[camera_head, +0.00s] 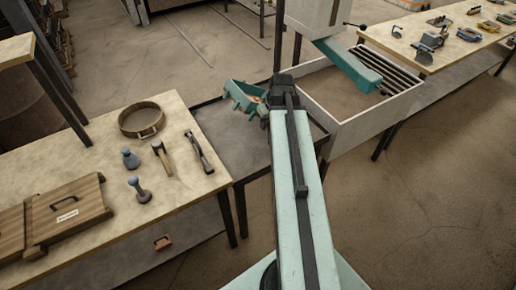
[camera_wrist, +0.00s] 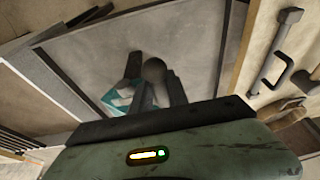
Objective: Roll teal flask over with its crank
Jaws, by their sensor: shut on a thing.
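The teal flask (camera_head: 240,95) is a small open-topped teal body with a brownish inside. It looks tilted above the dark sunken tray between the bench and the pale bin. My gripper (camera_head: 264,104) is at its right side. In the wrist view, my gripper's dark fingers (camera_wrist: 154,92) are shut around a dark round-ended piece, which I take to be the crank's knob (camera_wrist: 154,69). Part of the flask shows as teal (camera_wrist: 117,99) behind the left finger. The rest of the crank is hidden by my gripper.
The wooden bench (camera_head: 90,140) at left holds a round sieve (camera_head: 142,120), hand tools and a wooden box (camera_head: 66,213). The pale bin (camera_head: 350,128) with dark bars stands right of my gripper, with a long teal piece (camera_head: 347,64) above it. Another tool bench (camera_head: 405,47) stands behind.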

